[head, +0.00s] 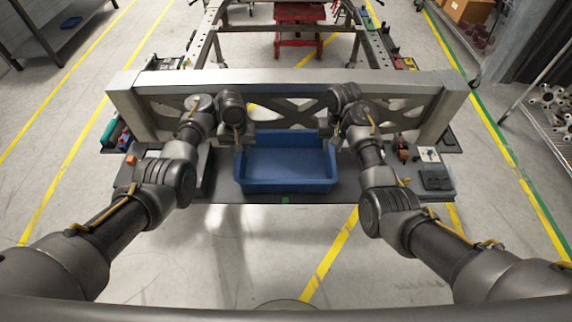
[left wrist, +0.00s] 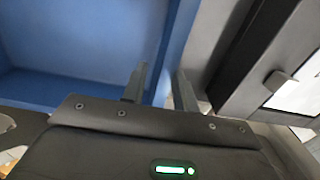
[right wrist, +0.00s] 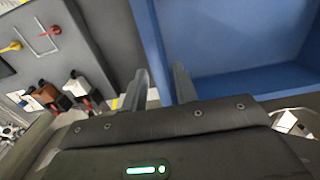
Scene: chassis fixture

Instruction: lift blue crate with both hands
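The blue crate (head: 287,186) is an open, empty box in the middle of the dark platform in the head view. It looks level, and I see no clear gap beneath it. My left gripper (head: 240,146) is at its left wall; in the left wrist view the fingers (left wrist: 160,82) sit close on both sides of the wall of the crate (left wrist: 90,45). My right gripper (head: 333,143) is at its right wall; in the right wrist view its fingers (right wrist: 161,78) straddle the wall of the crate (right wrist: 235,45) in the same close way.
A grey crossbeam (head: 290,78) of the chassis frame spans just behind the crate. Small parts and a dark pad (head: 436,178) lie on the platform to the right. A red stand (head: 298,30) is further back. The floor in front of the platform is clear.

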